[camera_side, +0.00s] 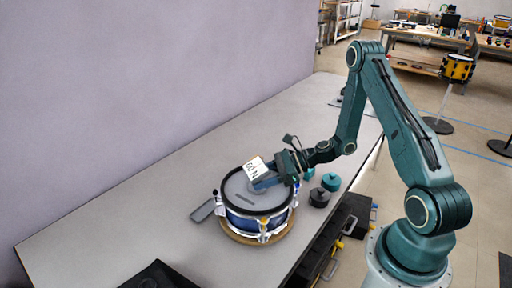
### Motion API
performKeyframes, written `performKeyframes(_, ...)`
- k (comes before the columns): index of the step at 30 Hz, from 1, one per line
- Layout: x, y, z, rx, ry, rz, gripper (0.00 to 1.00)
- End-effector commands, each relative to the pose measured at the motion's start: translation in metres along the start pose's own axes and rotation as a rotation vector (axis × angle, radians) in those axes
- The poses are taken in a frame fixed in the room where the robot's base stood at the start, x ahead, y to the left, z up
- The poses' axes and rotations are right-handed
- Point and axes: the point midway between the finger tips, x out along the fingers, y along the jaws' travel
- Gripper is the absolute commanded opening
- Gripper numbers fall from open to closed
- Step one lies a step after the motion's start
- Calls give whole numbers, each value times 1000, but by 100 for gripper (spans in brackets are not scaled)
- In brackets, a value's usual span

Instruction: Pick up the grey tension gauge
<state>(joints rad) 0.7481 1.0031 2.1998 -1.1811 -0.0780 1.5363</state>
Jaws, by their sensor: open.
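A blue snare drum (245,221) with a pale grey head and dark rim stands on a round wooden base on the table. My gripper (262,182) is over the right part of the drum head, its jaws pointing left. It is open. A small white block with dark lettering (255,167) shows at the gripper's jaws; I cannot tell whether it is a separate thing or touches them. A flat grey object (203,210) lies on the table left of the drum, apart from the gripper. I cannot tell which of these is the tension gauge.
Several round dark and teal pieces (319,197) stand right of the drum near the table edge. A black case (160,275) is at the near edge. Dark drawers (340,232) are below the table edge. The table (120,225) is clear to the left, beside the wall.

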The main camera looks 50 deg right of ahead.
Motion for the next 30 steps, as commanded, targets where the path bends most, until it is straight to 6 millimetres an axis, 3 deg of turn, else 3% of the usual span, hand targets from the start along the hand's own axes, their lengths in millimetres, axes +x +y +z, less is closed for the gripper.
performKeyframes(6, 16, 0, 0, -1, 0, 2, 50)
performKeyframes(22, 17, 0, 0, 0, 0, 0, 50)
performKeyframes(30, 17, 0, 0, 0, 0, 0, 0)
